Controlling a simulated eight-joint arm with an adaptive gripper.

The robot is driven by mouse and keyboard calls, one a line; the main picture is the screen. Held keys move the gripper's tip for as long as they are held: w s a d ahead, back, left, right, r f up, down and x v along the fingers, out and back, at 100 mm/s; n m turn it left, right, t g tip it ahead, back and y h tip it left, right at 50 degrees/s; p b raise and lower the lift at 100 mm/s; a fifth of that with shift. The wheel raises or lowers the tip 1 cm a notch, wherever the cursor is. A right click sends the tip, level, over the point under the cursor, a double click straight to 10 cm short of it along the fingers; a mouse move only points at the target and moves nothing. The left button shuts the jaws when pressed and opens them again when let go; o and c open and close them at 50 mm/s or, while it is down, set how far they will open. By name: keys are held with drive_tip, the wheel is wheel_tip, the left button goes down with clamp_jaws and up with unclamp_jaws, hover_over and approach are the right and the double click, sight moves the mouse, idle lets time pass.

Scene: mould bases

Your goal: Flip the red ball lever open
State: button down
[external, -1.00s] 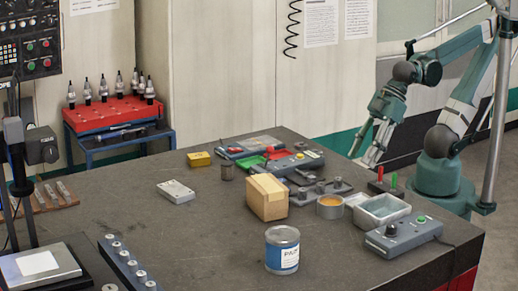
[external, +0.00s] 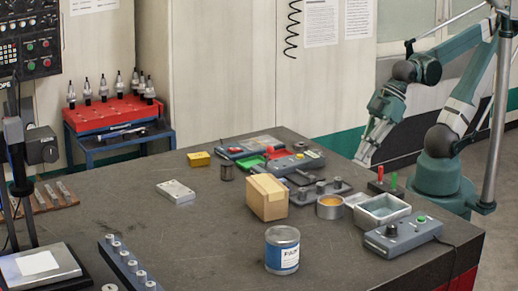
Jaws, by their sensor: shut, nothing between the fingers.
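A small dark base (external: 386,187) on the right part of the bench carries an upright red-topped lever (external: 380,174) and a green-topped one (external: 394,181). Another small red knob (external: 269,151) shows by the grey control box at the back. Both red parts are too small to tell which one is a ball lever. My gripper (external: 363,161) is shut and empty. It points down at the bench's back right edge, left of the dark base and apart from it in the picture.
A cardboard box (external: 267,198), a round tin (external: 330,207), a grey tray (external: 382,220) and a button box (external: 403,235) crowd the bench's right half. A paint can (external: 282,250) stands in front. The bench's middle left is mostly clear.

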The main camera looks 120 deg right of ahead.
drive_tip(key=w+d+r+n+g+h+p, duration=0.1)
drive_tip(key=w+d+r+n+g+p, duration=0.1)
drive_tip(key=w+n+p, duration=0.3)
drive_tip(key=w+d+r+n+g+h+p, duration=0.2)
drive_tip(key=w+p, duration=0.5)
drive_tip(key=w, duration=0.4)
drive_tip(key=w+d+r+n+g+h+p, duration=0.2)
drive_tip(key=w+r+n+g+p, duration=0.1)
drive_tip(key=w+r+n+p, duration=0.2)
drive_tip(key=shift+w+n+g+p, duration=0.3)
drive_tip(key=shift+w+n+p, duration=0.75)
drive_tip(key=shift+w+n, duration=0.8)
drive_tip(key=shift+d+f, duration=0.1)
drive_tip(key=shift+f, duration=0.1)
drive_tip(key=x, duration=0.9)
drive_tip(key=shift+w+d+f, duration=0.1)
drive_tip(key=shift+f, duration=0.05)
drive_tip(key=shift+s+d+p, duration=0.25)
drive_tip(key=shift+d, duration=0.75)
drive_tip(key=shift+s+d+p, duration=0.2)
drive_tip(key=shift+d, duration=0.8)
drive_tip(key=shift+r, duration=0.2)
